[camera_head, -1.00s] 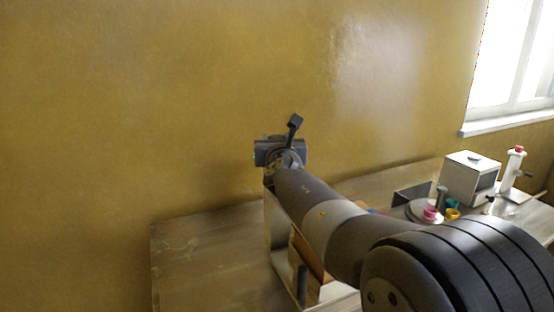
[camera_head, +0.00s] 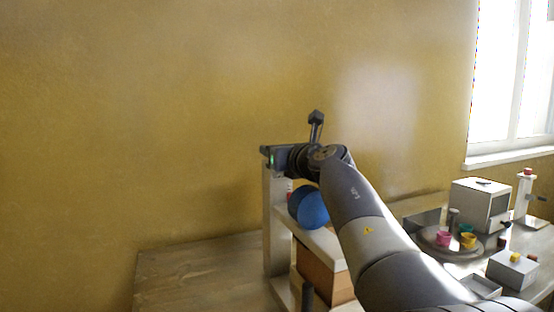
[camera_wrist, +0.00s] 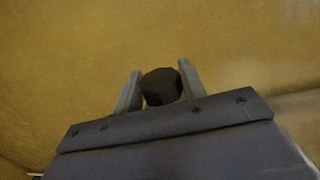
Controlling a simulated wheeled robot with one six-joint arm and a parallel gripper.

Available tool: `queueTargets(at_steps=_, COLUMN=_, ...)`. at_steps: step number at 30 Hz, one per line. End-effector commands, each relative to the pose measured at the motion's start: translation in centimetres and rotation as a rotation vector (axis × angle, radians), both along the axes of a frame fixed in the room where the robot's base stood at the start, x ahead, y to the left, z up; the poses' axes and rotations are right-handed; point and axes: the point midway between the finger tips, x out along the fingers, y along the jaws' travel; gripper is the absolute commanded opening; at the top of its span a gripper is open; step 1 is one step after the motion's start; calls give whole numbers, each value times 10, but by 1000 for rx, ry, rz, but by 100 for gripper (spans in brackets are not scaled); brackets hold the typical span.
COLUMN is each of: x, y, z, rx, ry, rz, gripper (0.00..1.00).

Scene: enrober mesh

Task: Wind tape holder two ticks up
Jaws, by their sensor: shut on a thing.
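In the wrist view a dark round knob (camera_wrist: 162,88) sits between the two grey fingers of my gripper (camera_wrist: 160,72), which is shut on it. In the head view my gripper (camera_head: 276,157) is at the top of a pale upright frame (camera_head: 276,225), in front of the yellow wall. The knob and fingertips cannot be made out there. A blue rounded thing (camera_head: 308,207) sits at the frame, just below my wrist. I cannot tell which part is the tape holder, and no tick marks are readable.
A brown box-like part (camera_head: 322,270) is low in the frame. The bench's left end (camera_head: 200,265) is clear.

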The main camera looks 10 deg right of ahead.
Motion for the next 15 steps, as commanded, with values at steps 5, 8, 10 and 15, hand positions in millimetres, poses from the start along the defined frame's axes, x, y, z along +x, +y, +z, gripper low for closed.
queueTargets(at_steps=5, x=0, y=0, z=-3, rx=-1, ry=1, rz=28, gripper=16)
queueTargets(at_steps=8, x=0, y=0, z=-2, rx=-3, ry=0, rz=36, gripper=16)
queueTargets(at_steps=10, x=0, y=0, z=-2, rx=-3, ry=0, rz=39, gripper=16)
queueTargets(at_steps=15, x=0, y=0, z=-2, rx=-4, ry=0, rz=40, gripper=16)
